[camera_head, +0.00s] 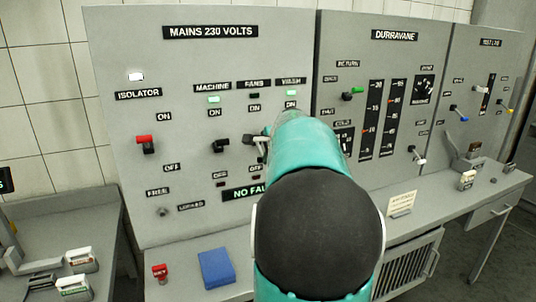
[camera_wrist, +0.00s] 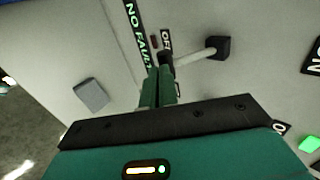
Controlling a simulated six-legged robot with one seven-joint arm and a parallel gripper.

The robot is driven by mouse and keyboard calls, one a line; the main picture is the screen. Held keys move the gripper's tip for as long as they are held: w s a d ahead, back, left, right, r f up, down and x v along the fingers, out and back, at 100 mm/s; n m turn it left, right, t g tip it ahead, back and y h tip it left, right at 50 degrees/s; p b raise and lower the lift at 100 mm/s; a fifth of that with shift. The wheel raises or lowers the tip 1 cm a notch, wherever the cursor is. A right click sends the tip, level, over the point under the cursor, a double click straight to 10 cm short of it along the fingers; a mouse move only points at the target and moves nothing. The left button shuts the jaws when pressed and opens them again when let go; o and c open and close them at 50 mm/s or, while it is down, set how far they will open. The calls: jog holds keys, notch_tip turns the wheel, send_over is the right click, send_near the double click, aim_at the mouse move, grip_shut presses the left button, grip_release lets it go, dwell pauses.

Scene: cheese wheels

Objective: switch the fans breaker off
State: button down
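The fans breaker lever (camera_head: 248,139) sits on the grey mains panel (camera_head: 180,75), partly overlapped by my gripper in the head view. In the wrist view its black base (camera_wrist: 222,47) carries a pale rod that points toward an OFF label (camera_wrist: 166,40). The rod ends in a dark knob at my fingertips. My gripper (camera_wrist: 163,70) has its green fingers close together, shut, at this knob; whether they pinch it or only touch it is unclear. The lamp under the FANS label (camera_head: 254,96) is dark.
The machine breaker lever (camera_head: 219,145) is close on the left, and the red isolator lever (camera_head: 146,145) is farther left. The machine lamp (camera_head: 213,99) and vacuum lamp (camera_head: 291,93) are green. My arm hides the vacuum lever. A blue box (camera_head: 215,268) lies below.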

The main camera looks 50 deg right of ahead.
dwell(0.4)
jog(key=s+f+v, duration=0.1)
jog(key=v, duration=1.3)
jog(key=shift+s+a+r, duration=0.15)
jog(key=shift+s+a, duration=0.1)
